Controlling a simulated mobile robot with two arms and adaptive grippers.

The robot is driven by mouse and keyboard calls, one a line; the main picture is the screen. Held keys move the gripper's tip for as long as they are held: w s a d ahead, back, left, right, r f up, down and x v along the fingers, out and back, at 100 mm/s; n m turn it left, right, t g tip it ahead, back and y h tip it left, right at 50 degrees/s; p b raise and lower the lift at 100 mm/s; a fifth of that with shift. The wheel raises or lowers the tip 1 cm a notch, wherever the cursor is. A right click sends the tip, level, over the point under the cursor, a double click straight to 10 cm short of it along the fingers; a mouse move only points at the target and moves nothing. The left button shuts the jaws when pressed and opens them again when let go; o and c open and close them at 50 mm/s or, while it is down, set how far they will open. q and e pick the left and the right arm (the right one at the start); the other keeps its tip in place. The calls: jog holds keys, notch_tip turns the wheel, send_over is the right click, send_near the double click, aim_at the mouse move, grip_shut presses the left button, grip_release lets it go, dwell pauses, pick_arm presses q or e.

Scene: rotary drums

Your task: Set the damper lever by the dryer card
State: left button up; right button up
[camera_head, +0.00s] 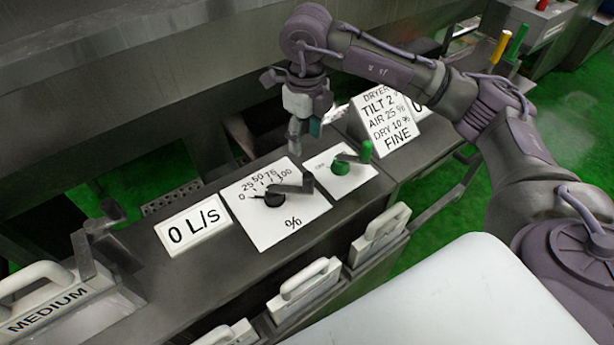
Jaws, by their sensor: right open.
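The damper dial plate (293,226) is white, marked 0, 25, 50, 75, 100 and %. On it sits a black hub with a dark grey damper lever (293,188); its handle reaches right and a thin pointer lies on the left, by the 0 mark. The dryer card (385,122) stands behind to the right, partly hidden by my right arm; it reads TILT 2, AIR 25 %, DRY 10 %, FINE. My right gripper (303,140) is open and empty, pointing down above the panel behind the dial, apart from the lever. My left gripper is not in view.
A green lever (365,151) stands on a smaller white plate (321,166) right of the dial. A sign (193,227) left of it reads 0 L/S. A block marked MEDIUM (55,308) and several white-handled parts (304,285) line the front. The metal wall rises behind.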

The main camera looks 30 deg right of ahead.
aim_at(307, 173)
notch_tip(307, 173, down, 14)
jog(key=p, duration=0.3)
jog(key=shift+d+r, duration=0.1)
jog(key=shift+r, duration=0.05)
grip_shut()
